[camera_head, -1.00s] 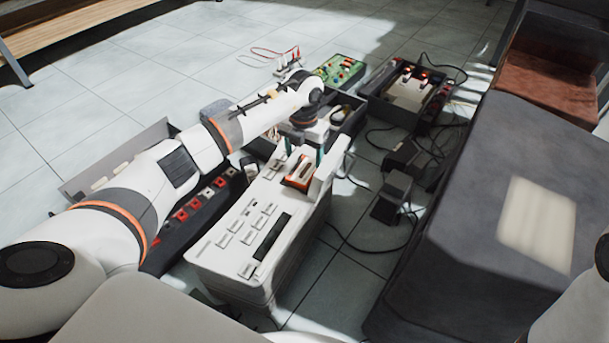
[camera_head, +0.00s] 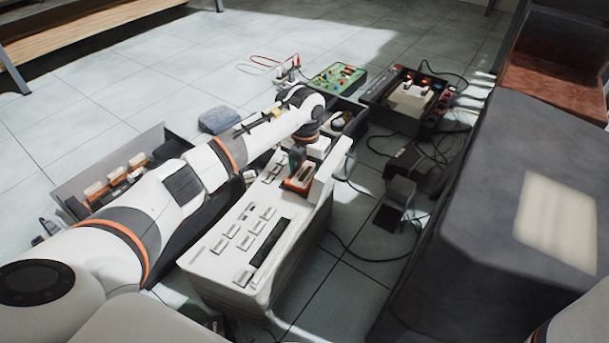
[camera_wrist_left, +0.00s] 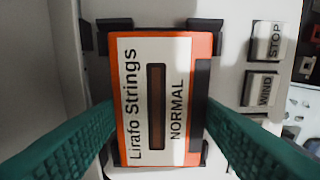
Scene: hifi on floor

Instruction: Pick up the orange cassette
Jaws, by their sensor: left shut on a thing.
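The orange cassette (camera_head: 300,177) has a white label reading "Lirafo Strings NORMAL" in the left wrist view (camera_wrist_left: 160,98). It is at the far right end of the white deck (camera_head: 212,262), among the dark holder tabs. My left gripper (camera_head: 297,158) is over it, with its green fingers on both sides of the cassette, shut on it. The left wrist view shows the green fingertips (camera_wrist_left: 160,130) against its edges. The cassette appears still at the deck; I cannot tell whether it is lifted. My right gripper is not in view.
A raised white lid (camera_head: 332,168) stands close beside the cassette. STOP (camera_wrist_left: 271,40) and WIND (camera_wrist_left: 262,89) keys are to its right in the left wrist view. A large grey case (camera_head: 490,220) stands at right. A green board (camera_head: 337,78) and dark device (camera_head: 408,98) lie behind, with loose cables.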

